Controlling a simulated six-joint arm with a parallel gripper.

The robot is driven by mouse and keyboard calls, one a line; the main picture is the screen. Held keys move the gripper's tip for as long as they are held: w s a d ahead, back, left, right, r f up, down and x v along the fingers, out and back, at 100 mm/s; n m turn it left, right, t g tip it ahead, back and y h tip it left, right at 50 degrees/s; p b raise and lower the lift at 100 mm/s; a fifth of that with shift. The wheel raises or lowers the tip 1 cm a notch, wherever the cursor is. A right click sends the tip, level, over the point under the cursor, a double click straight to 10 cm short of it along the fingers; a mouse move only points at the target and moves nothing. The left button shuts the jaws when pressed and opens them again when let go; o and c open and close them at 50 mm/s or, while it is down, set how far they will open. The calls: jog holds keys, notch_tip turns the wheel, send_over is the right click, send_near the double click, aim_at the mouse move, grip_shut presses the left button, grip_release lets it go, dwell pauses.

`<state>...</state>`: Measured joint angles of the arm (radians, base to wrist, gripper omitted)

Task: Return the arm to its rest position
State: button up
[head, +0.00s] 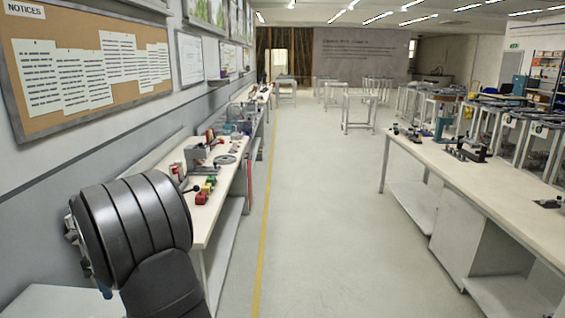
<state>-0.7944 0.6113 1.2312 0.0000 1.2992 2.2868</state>
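A dark, banded, rounded part of my arm (135,225) fills the lower left of the head view, in front of the left-hand bench. A black lower section of it runs down to the bottom edge. My gripper's fingers cannot be made out, so whether they hold anything is not shown. No ring track can be made out in this view.
A long bench (222,200) with tools and small red, green and yellow items runs along the left wall, near my arm. A white workbench (470,175) with fixtures stands at the right. The grey floor (330,220) between them is clear, with a yellow line (264,220).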

jog(key=shift+m, duration=0.4)
jog(key=shift+d, duration=0.1)
dwell(0.8)
